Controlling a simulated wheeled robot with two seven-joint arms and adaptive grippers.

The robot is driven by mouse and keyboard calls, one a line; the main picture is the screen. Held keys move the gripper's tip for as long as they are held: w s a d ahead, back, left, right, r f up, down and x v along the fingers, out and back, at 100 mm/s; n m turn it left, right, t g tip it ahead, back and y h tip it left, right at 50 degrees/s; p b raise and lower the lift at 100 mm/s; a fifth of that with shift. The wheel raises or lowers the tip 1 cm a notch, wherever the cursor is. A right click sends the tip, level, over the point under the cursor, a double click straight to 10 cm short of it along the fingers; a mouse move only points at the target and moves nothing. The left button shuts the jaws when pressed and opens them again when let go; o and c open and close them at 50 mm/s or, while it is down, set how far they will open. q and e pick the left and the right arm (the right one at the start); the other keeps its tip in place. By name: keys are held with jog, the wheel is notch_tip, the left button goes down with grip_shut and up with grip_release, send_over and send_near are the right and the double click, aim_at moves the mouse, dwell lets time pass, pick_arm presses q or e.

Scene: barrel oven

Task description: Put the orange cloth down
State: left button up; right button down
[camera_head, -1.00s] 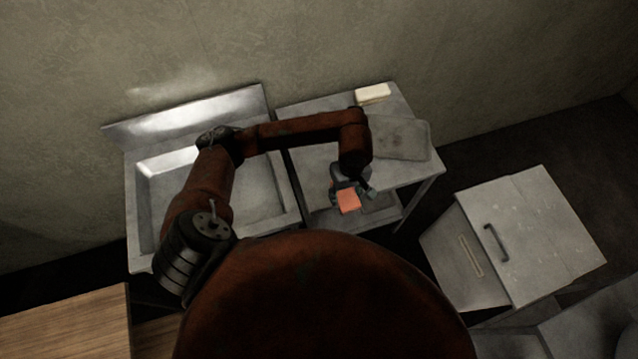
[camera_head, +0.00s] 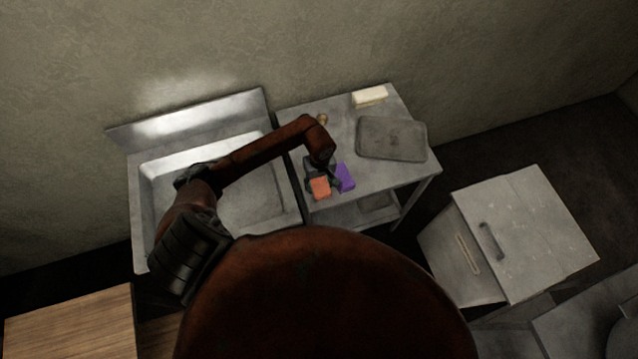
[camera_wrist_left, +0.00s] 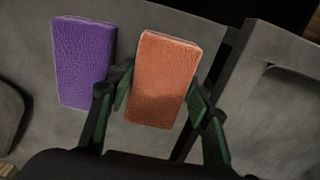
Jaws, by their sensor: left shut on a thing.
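The orange cloth (camera_head: 320,188) is a small, thick, block-like piece at the front left of the grey metal table (camera_head: 395,178). It also shows in the left wrist view (camera_wrist_left: 161,80), between the two dark green fingers. My left gripper (camera_head: 322,181) is shut on it, over the table top near the front edge. Whether the cloth touches the table I cannot tell. A purple cloth (camera_head: 346,177) of similar shape lies on the table just right of the orange one, and in the left wrist view (camera_wrist_left: 84,62) it is beside it with a narrow gap. My right gripper is not in view.
A dark grey tray or board (camera_head: 391,139) lies at the table's right, with a pale block (camera_head: 370,96) behind it. A small brownish object (camera_head: 322,119) is at the back left. A metal sink (camera_head: 147,215) adjoins on the left; a grey cabinet (camera_head: 530,235) stands right.

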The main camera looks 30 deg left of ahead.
pick_arm(q)
jog(key=shift+f, duration=0.3)
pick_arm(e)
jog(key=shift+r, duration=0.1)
pick_arm(q)
jog(key=shift+f, duration=0.1)
jog(key=o, duration=0.7)
jog(key=shift+o, duration=0.6)
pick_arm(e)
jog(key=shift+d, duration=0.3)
